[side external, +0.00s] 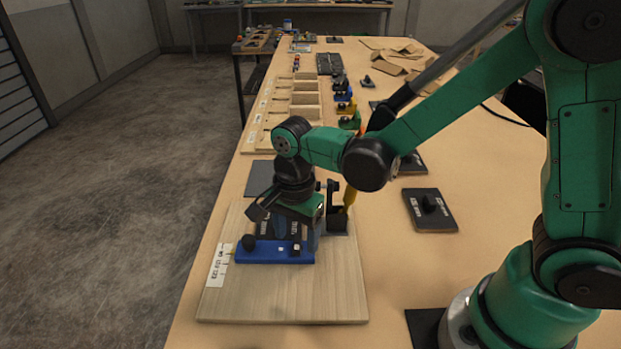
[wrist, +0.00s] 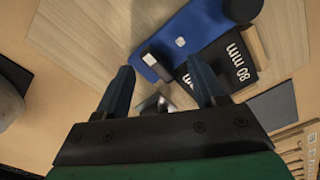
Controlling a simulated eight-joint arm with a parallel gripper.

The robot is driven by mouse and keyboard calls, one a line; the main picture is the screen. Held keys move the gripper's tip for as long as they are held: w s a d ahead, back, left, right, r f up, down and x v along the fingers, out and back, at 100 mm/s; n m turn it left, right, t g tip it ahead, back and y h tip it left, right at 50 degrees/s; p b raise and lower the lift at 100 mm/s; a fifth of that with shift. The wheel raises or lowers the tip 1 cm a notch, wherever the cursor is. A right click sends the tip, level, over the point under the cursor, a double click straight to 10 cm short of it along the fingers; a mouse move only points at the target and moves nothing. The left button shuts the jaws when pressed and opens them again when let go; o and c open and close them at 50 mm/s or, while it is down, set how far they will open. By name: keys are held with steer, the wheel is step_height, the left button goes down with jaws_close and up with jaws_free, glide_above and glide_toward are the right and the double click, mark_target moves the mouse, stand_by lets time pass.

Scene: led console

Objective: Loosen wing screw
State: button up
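My gripper (wrist: 161,82) points down with its two dark blue fingers spread apart. A small grey metallic part (wrist: 155,103) shows between and below the fingers, partly hidden by the gripper body; I cannot tell whether it is the wing screw. No contact with it is visible. The blue console base (wrist: 206,24) lies just beyond the fingertips, with a small white button and a black knob (wrist: 240,8). In the side view the blue base (side external: 262,252) sits on a wooden board, with its black knob (side external: 249,242) at the left end. My gripper (side external: 297,232) hangs over its rear right part.
The wooden board (side external: 285,302) bears a white label at its left edge. A yellow-handled tool (side external: 349,198) stands in a black holder close to the right of my gripper. A black plate with a knob (side external: 430,210) lies further right. Wooden bins (side external: 303,98) stand behind.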

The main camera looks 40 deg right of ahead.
mark_target(297, 241)
steer(key=n, duration=0.2)
steer(key=r+n, duration=0.1)
steer(key=n, duration=0.2)
steer(key=shift+r, duration=0.15)
steer(key=n, duration=0.3)
steer(key=r+n, duration=0.1)
steer(key=n, duration=0.2)
steer(key=shift+r+n, duration=0.2)
steer(key=shift+n, duration=0.2)
steer(key=n, duration=0.3)
steer(key=r+n, duration=0.1)
steer(key=n, duration=0.2)
steer(key=shift+r+n, duration=0.2)
steer(key=shift+n, duration=0.1)
steer(key=n, duration=0.2)
steer(key=r+n, duration=0.1)
steer(key=n, duration=0.3)
steer(key=shift+r+n, duration=0.25)
steer(key=shift+n, duration=0.15)
steer(key=m, duration=0.3)
steer(key=shift+f, duration=0.2)
steer(key=m, duration=0.5)
steer(key=shift+f+m, duration=0.3)
steer(key=shift+m, duration=0.1)
steer(key=m, duration=0.5)
steer(key=shift+f, duration=0.25)
steer(key=m, duration=0.5)
steer(key=shift+f+m, duration=0.3)
steer(key=shift+f, duration=1.95)
